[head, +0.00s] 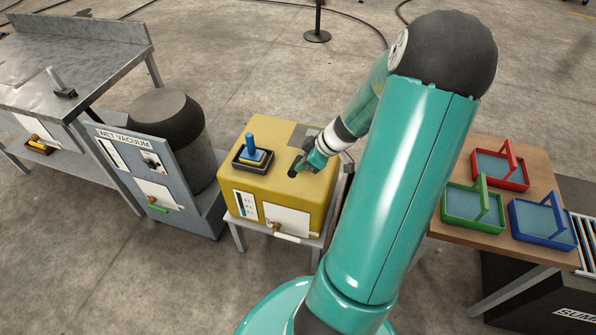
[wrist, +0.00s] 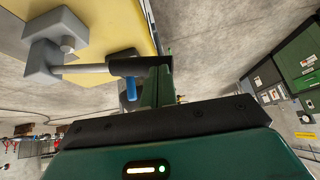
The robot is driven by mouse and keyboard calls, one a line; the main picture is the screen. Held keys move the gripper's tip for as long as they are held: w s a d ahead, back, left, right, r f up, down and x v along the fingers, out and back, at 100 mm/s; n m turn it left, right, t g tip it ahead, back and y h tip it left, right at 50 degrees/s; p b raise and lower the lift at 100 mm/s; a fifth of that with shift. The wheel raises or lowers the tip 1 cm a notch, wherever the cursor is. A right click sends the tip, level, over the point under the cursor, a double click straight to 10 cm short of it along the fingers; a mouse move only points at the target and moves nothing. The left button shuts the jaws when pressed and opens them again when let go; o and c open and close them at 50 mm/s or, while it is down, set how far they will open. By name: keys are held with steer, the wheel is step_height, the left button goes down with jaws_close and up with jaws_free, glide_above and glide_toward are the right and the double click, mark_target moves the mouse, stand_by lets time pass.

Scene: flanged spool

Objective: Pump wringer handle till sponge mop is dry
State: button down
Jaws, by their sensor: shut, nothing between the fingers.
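A yellow box-shaped unit (head: 292,206) stands on a small table in the head view. On its top a black tray (head: 240,163) holds a blue block with an upright blue post (head: 251,143), possibly the sponge mop. My gripper (head: 297,169) is low over the unit's right side, by a dark patch. In the wrist view a grey bracket (wrist: 60,45) carries a grey rod with a black end (wrist: 130,66), which looks like the wringer handle. My gripper (wrist: 163,75) is shut beside that black end; contact is unclear. A small blue cylinder (wrist: 131,90) shows below it.
A grey wet vacuum (head: 160,180) stands left of the unit, and a metal bench (head: 75,50) is farther left. On the right, a wooden table (head: 490,240) bears red, green and blue trays (head: 545,222). Open concrete floor lies behind and in front.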

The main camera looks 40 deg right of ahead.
steer(key=shift+a+v, duration=0.15)
steer(key=shift+v, duration=1.2)
steer(key=shift+a+v, duration=0.2)
steer(key=shift+v, duration=1.15)
steer(key=shift+s+r, duration=0.1)
steer(key=shift+r, duration=0.05)
steer(key=a+r+m+g+h, duration=0.1)
steer(key=a+r+h, duration=0.1)
steer(key=a+r, duration=0.7)
steer(key=a+r+m+g+h, duration=0.15)
steer(key=a+r, duration=0.45)
steer(key=a, duration=0.8)
steer(key=s+a+r+m+t, duration=0.2)
steer(key=s+a+r, duration=0.2)
steer(key=a+r, duration=0.1)
steer(key=shift+s+a+m, duration=0.35)
steer(key=shift+s+a, duration=0.05)
steer(key=shift+a, duration=0.5)
